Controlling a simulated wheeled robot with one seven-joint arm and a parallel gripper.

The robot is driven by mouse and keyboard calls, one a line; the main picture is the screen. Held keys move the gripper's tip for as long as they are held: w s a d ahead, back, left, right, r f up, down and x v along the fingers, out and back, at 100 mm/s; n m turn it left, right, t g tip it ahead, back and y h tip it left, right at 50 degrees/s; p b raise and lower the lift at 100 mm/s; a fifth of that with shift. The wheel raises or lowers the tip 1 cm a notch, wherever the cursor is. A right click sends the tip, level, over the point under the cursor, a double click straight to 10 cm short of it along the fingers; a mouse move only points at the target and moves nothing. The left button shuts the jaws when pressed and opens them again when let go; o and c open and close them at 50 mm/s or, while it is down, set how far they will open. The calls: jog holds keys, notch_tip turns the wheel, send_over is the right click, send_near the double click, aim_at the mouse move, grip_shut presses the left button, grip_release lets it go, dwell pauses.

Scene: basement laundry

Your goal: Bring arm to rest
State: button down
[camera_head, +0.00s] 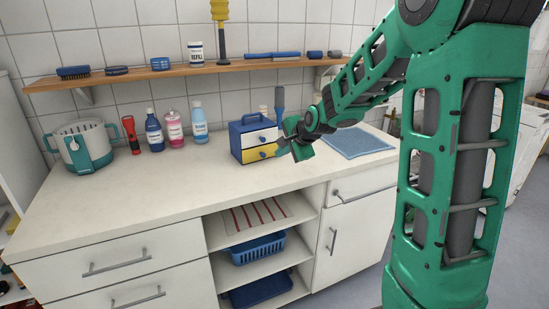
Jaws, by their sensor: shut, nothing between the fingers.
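My green arm (460,150) rises at the right and reaches left and away over the white counter. My gripper (284,150) is at its far end, shut and empty. It is just to the right of a small blue, white and yellow drawer box (249,138), in front of or beside its right edge. I cannot tell whether they touch. The fingertips are small and partly merge with the box in this view.
A white and teal basket (84,147), a red flashlight (131,135) and several bottles (175,130) stand on the counter's left. A blue mat (356,142) lies right. A wooden shelf (150,74) runs above. The front counter (130,207) is clear.

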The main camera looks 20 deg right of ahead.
jog(key=shift+v, duration=1.3)
jog(key=s+d+f+n+g, duration=0.1)
jog(key=s+n+g, duration=0.3)
jog(key=s, duration=1.7)
jog(key=s+d+f+n+g, duration=0.2)
jog(key=s+n+g, duration=0.3)
jog(key=s, duration=1.6)
jog(key=shift+d+f+n+g+h, duration=0.3)
jog(key=shift+d+f+n+h, duration=0.1)
jog(key=shift+n, duration=0.4)
jog(key=shift+w+f, duration=0.2)
jog(key=shift+w, duration=0.45)
